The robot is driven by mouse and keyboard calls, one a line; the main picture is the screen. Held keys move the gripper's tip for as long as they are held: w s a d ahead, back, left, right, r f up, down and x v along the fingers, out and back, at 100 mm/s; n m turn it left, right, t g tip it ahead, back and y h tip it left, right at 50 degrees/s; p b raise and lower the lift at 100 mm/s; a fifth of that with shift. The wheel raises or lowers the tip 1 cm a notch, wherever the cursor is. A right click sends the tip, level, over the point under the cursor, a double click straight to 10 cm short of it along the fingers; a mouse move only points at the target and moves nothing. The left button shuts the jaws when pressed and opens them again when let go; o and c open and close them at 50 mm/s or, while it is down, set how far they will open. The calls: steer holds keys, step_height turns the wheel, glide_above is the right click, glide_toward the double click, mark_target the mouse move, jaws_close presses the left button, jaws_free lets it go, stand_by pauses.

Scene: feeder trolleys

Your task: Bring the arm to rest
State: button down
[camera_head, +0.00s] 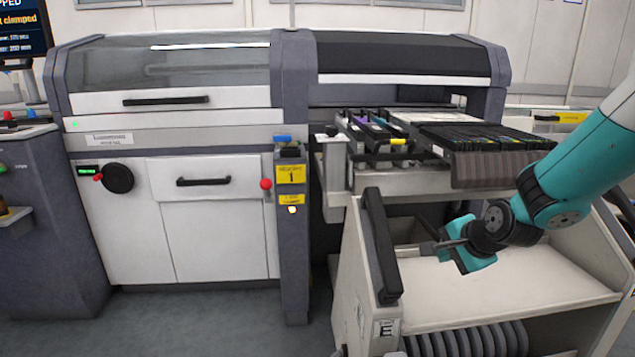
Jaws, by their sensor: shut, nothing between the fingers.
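My arm (583,160) is teal with dark joints and reaches in from the right edge. It slopes down and left over the open trolley. My gripper (425,248) is at its end, pointing left, shut and empty. It is above the pale inner floor of the trolley (500,292), to the right of the trolley's black handle (382,245). I cannot tell how much room lies between the fingertips and the handle.
The grey and white machine (180,200) stands behind and left. A feeder bank (470,140) juts out above the trolley, close behind my arm. A post (293,240) with a yellow label stands left of the trolley. Bare floor (190,325) shows at lower left.

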steer(key=s+a+r+n+g+y, duration=0.1)
steer(key=s+a+r+n+g, duration=0.1)
steer(key=s+a+r+n, duration=0.35)
steer(key=s+a+r+n+g+y, duration=0.1)
steer(key=s+a+r+n+g, duration=0.1)
steer(key=s+a+n, duration=0.55)
steer(key=s+a+r+n+g+p, duration=0.15)
steer(key=s+n, duration=0.25)
steer(key=s, duration=0.5)
steer(key=s+r+n+g, duration=0.3)
steer(key=s+n, duration=0.1)
steer(key=s, duration=0.6)
step_height(320, 180, up, 23)
steer(key=p, duration=2.2)
steer(key=shift+w+a, duration=0.15)
steer(key=shift+w, duration=0.25)
steer(key=shift+f+t, duration=0.15)
steer(key=shift+t, duration=0.1)
